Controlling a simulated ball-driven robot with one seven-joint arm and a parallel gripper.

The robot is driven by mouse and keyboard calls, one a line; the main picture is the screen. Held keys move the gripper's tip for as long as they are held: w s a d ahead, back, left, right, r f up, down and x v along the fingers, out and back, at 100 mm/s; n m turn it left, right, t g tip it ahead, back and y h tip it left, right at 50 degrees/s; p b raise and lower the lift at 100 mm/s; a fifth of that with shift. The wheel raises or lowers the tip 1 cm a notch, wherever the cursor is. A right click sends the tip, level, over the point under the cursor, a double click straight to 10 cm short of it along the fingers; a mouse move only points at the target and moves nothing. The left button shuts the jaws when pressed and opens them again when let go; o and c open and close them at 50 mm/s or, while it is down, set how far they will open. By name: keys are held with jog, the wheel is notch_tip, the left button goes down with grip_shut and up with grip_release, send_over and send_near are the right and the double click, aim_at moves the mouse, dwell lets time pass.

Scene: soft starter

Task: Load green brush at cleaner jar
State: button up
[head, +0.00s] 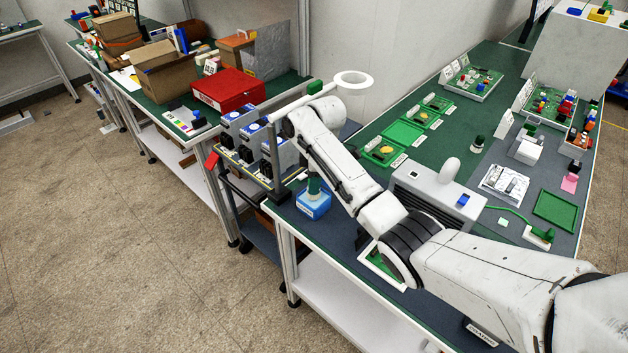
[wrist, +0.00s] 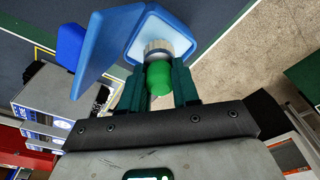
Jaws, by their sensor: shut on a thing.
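The green brush (wrist: 158,78) is between the two dark green fingers of my gripper (wrist: 157,88) in the wrist view, with its pale ringed collar beyond the handle. The collar is at the opening of the blue cleaner jar (wrist: 172,28); I cannot tell how deep the brush sits. In the head view the blue jar (head: 313,208) stands near the left corner of the green-topped bench, with a green piece and pale collar above it. My arm hides most of my gripper there.
A rack with several blue-and-grey units (head: 240,130) stands close to the jar's left. A grey housing (head: 437,190) and green trays (head: 402,134) lie to the right on the bench. A red box (head: 228,90) is on the far bench. Open floor lies at left.

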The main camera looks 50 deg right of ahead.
jog(key=shift+f, duration=0.55)
dwell(2.1)
notch_tip(320, 180, up, 3)
jog(key=shift+f+p, duration=0.2)
jog(key=shift+p, duration=0.95)
jog(key=shift+r, duration=2.25)
